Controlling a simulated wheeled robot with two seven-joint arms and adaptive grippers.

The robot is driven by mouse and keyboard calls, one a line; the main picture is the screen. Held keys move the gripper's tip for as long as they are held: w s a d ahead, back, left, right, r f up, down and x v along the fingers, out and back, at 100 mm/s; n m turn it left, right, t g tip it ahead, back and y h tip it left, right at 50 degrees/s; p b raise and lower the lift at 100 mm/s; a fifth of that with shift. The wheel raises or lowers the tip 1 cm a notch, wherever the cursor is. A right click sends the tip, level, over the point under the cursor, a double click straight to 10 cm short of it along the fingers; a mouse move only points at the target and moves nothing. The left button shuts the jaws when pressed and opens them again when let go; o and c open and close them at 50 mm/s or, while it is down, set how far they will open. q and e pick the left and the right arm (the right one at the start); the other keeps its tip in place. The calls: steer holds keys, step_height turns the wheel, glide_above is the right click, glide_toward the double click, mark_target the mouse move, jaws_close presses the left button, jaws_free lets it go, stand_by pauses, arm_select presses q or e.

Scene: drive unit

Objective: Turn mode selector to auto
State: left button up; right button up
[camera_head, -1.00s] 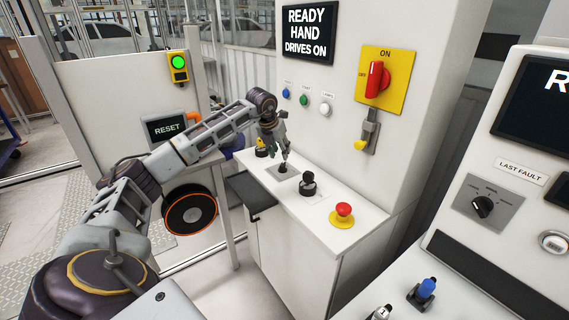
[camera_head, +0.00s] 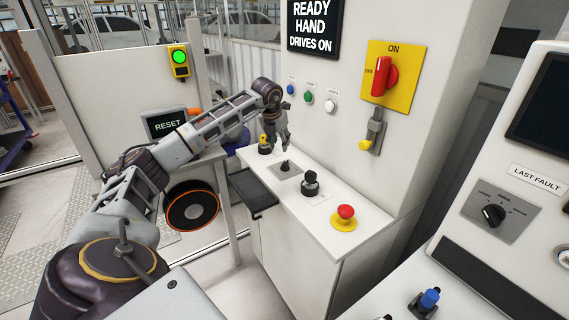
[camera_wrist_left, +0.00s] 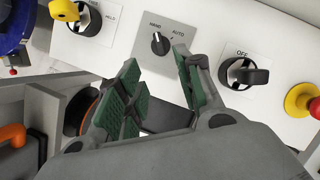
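The mode selector (camera_head: 285,166) is a small black knob on a grey plate on the white console top. In the left wrist view the knob (camera_wrist_left: 160,43) sits below the labels HAND and AUTO, and its white mark appears to point up-left, towards HAND. The display (camera_head: 311,28) reads READY, HAND, DRIVES ON. My left gripper (camera_head: 277,144) is above and just behind the knob in the head view. In the left wrist view its green-padded fingers (camera_wrist_left: 162,88) are spread apart with nothing between them, clear of the knob. My right gripper is not in view.
On the console stand a black OFF switch (camera_head: 310,183), a red emergency button (camera_head: 345,213) and a yellow-topped switch (camera_head: 265,144). A red isolator handle (camera_head: 382,76) is on the wall above. Another panel with a black selector (camera_head: 492,214) stands at the right.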

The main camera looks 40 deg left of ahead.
arm_select(q)
steer(key=f, duration=0.1)
glide_above(284, 163)
steer(key=s, duration=0.2)
steer(key=f, duration=0.6)
steer(key=shift+d+f+p, duration=0.1)
steer(key=shift+d+p, duration=0.25)
steer(key=shift+d, duration=0.05)
steer(key=x, duration=0.4)
steer(key=shift+w, duration=0.1)
steer(key=shift+w+a+f, duration=0.1)
steer(key=shift+w+f, duration=0.15)
steer(key=shift+f, duration=0.45)
steer(key=shift+c, duration=0.3)
jaws_close()
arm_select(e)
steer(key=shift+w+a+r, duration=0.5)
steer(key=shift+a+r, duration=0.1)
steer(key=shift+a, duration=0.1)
